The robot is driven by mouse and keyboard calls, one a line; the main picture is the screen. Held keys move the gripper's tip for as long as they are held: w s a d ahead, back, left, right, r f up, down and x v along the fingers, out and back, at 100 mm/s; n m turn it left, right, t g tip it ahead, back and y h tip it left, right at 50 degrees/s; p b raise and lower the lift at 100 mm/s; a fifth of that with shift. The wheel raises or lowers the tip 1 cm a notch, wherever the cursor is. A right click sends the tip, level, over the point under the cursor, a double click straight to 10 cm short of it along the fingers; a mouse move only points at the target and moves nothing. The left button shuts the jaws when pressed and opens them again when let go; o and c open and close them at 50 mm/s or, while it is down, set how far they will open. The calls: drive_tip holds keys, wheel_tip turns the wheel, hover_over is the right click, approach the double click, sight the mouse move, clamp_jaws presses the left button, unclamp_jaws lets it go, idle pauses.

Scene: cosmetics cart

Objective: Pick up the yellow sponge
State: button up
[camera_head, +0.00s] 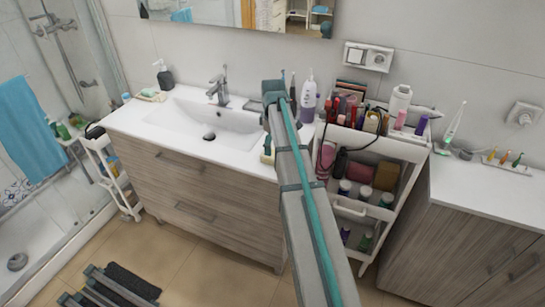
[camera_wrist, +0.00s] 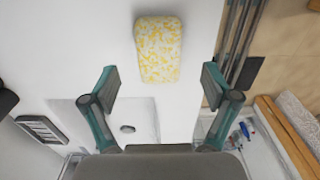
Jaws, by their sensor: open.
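The yellow sponge (camera_wrist: 158,48) shows in the wrist view as a pale block with yellow speckles and rounded corners. It lies on the white counter, at the top middle of the picture. My gripper (camera_wrist: 160,82) is open and empty, with one teal finger to each side of the picture. The sponge's near end lies roughly between the fingertips in the picture, and most of it extends beyond them. The gap in depth is hard to tell. In the head view my arm hides most of this area, and I cannot make out the sponge clearly.
The sink basin (camera_head: 208,123) is set in the white counter, with a faucet (camera_head: 219,86) behind it. A soap dispenser (camera_head: 165,74) stands at the back left. A crowded white cart (camera_head: 405,150) stands right of the counter. Floor shows beyond the counter edge.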

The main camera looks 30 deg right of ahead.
drive_tip(key=shift+w+a+f+p, duration=0.15)
drive_tip(key=shift+f+p, duration=0.9)
drive_tip(key=shift+f, duration=1.5)
drive_tip(key=c, duration=1.4)
drive_tip(key=shift+o, duration=0.2)
drive_tip(key=shift+r, duration=0.15)
drive_tip(key=shift+w+r+b, duration=0.1)
drive_tip(key=shift+r+b, duration=0.2)
drive_tip(key=shift+r, duration=0.45)
drive_tip(key=s+a+r+b, duration=0.3)
drive_tip(key=s+r+b, duration=0.2)
drive_tip(key=s+r, duration=0.6)
drive_tip(key=s, duration=0.2)
drive_tip(key=shift+s+a+r, duration=0.15)
drive_tip(key=shift+s, duration=0.2)
